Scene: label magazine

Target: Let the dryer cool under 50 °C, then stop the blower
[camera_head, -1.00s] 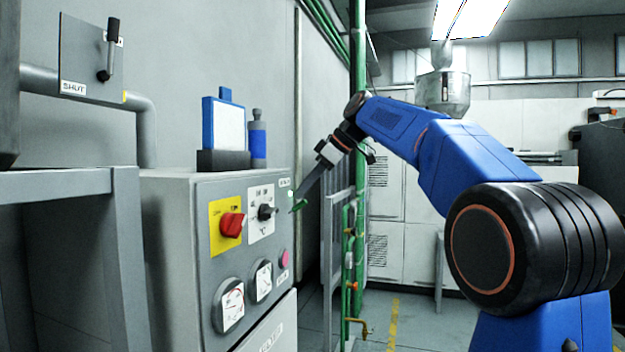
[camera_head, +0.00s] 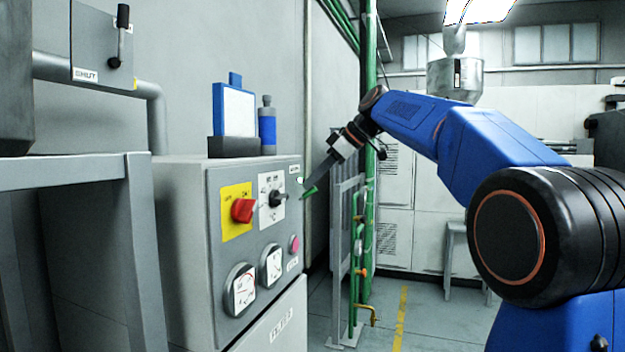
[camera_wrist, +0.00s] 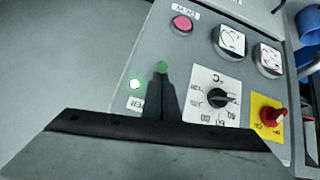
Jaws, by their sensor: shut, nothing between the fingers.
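The grey dryer cabinet (camera_head: 185,240) has a red rotary switch (camera_head: 242,210) on a yellow plate. Beside it is a black dial knob (camera_head: 276,198) on a white °C scale plate; in the wrist view the knob (camera_wrist: 219,98) shows its scale numbers. Two round gauges (camera_head: 240,290) and (camera_head: 271,264) sit below; their needles are too small to read. My gripper (camera_head: 309,192) is shut and empty, its green tips near the panel's right edge, right of the dial. In the wrist view my gripper (camera_wrist: 161,68) lies between a lit whitish lamp (camera_wrist: 136,84) and the dial plate; contact cannot be told.
A pink button (camera_head: 294,243) is right of the gauges. A blue-framed box (camera_head: 234,110) and a blue bottle (camera_head: 267,128) stand on the cabinet. A lever plate marked SHUT (camera_head: 97,45) is upper left.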

